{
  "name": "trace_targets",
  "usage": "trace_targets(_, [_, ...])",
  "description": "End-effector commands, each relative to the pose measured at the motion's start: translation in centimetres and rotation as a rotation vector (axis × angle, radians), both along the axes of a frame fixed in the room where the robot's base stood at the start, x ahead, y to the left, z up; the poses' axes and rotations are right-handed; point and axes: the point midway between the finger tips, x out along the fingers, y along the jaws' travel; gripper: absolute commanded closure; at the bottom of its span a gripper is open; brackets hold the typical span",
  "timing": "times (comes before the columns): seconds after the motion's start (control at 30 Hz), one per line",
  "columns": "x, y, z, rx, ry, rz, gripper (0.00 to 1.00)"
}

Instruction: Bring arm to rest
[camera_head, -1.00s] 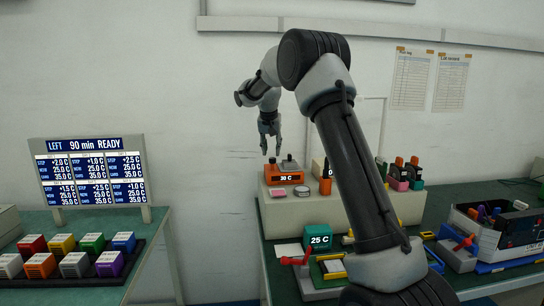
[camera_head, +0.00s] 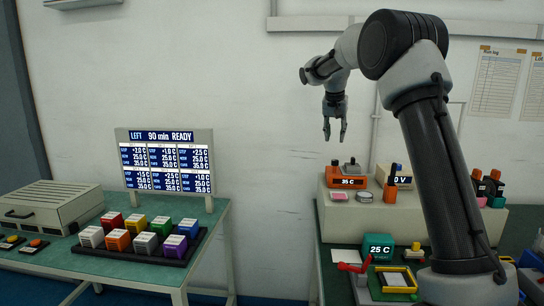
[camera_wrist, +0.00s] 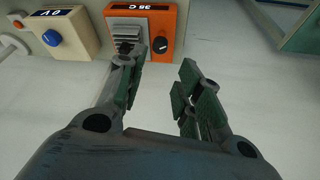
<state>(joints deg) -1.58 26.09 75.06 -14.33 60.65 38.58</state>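My gripper (camera_head: 335,130) hangs fingers-down in front of the wall, above and to the left of an orange box reading 35 C (camera_head: 347,182). Its fingers are apart with nothing between them. The wrist view also shows my gripper (camera_wrist: 160,85) with its two fingers spread over bare pale surface. In that view the orange box (camera_wrist: 170,35) lies beyond the left finger, with a dark knob and a grey ribbed part. My arm is bent, raised on the right of the head view.
A left table holds a tray of coloured blocks (camera_head: 182,262), a display board (camera_head: 170,135) and a beige case (camera_head: 40,205). The right bench has a 0 V box (camera_head: 402,181), a green 25 C box (camera_head: 378,247) and a red lever (camera_head: 355,267). A gap separates the tables.

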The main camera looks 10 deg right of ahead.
Motion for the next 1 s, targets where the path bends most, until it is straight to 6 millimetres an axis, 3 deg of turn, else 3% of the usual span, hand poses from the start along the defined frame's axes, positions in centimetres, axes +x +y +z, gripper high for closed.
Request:
trace_targets(0.1, [0.0, 0.2, -0.3, -0.02, 0.016, 0.079, 0.65])
trace_targets(0.27, [-3.8, 0.8, -5.5, -0.02, 0.148, 0.216, 0.65])
trace_targets(0.4, [-10.6, 1.4, -6.5, -0.006, 0.225, 0.335, 0.65])
trace_targets(0.57, [-19.0, 1.9, -6.2, 0.013, 0.259, 0.436, 0.65])
trace_targets(0.8, [-34.2, 2.7, -6.2, 0.042, 0.247, 0.551, 0.65])
trace_targets(0.9, [-40.0, 3.0, -6.8, 0.049, 0.217, 0.57, 0.65])
trace_targets(1.0, [-44.3, 3.1, -7.5, 0.05, 0.172, 0.566, 0.65])
